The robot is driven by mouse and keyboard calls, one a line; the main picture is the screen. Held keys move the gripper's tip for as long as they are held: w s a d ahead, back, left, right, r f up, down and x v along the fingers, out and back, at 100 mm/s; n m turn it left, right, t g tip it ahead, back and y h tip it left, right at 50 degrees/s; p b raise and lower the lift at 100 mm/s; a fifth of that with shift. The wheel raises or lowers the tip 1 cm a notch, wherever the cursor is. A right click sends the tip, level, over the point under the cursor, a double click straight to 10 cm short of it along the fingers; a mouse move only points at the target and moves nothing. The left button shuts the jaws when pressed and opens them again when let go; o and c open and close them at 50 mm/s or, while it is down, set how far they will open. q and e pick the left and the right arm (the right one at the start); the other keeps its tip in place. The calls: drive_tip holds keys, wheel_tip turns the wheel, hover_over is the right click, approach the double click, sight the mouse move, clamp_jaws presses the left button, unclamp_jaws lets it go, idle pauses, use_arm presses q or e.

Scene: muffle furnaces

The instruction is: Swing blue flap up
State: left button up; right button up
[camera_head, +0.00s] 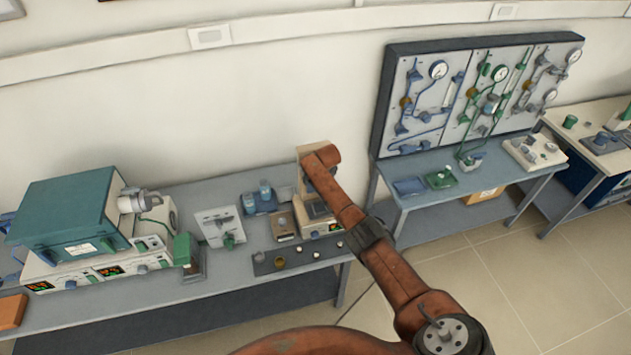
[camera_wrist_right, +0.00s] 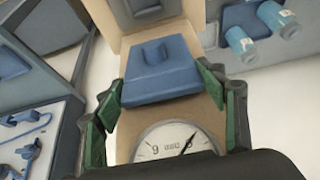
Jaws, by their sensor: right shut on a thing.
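The blue flap (camera_wrist_right: 163,72) has a raised notched part on its top and sits against a tan device (camera_wrist_right: 120,145) in the right wrist view. My right gripper (camera_wrist_right: 161,90) is shut on it, with a green-padded finger along each side. A round dial with a needle (camera_wrist_right: 172,145) shows just below the flap, its lower part cut off by a dark shape. In the head view the tan device (camera_head: 312,153) stands at the right end of the long bench, partly behind my right arm, and the flap cannot be made out. My left gripper is not in view.
Blue-capped bottles (camera_head: 265,190) stand left of the device; they also show in the wrist view (camera_wrist_right: 240,42). A gauge board (camera_head: 478,90) is at the right.

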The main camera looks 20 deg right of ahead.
drive_tip(key=shift+w+d+r, duration=0.15)
drive_tip(key=shift+w+r, duration=0.3)
drive_tip(key=shift+r, duration=0.15)
drive_tip(key=o, duration=1.4)
drive_tip(key=shift+c, duration=0.2)
drive_tip(key=o, duration=0.4)
drive_tip(key=shift+s+f, duration=0.1)
drive_tip(key=shift+f, duration=0.2)
drive_tip(key=shift+c, duration=0.2)
drive_tip(key=shift+s+f, duration=0.1)
drive_tip(key=v, duration=1.2)
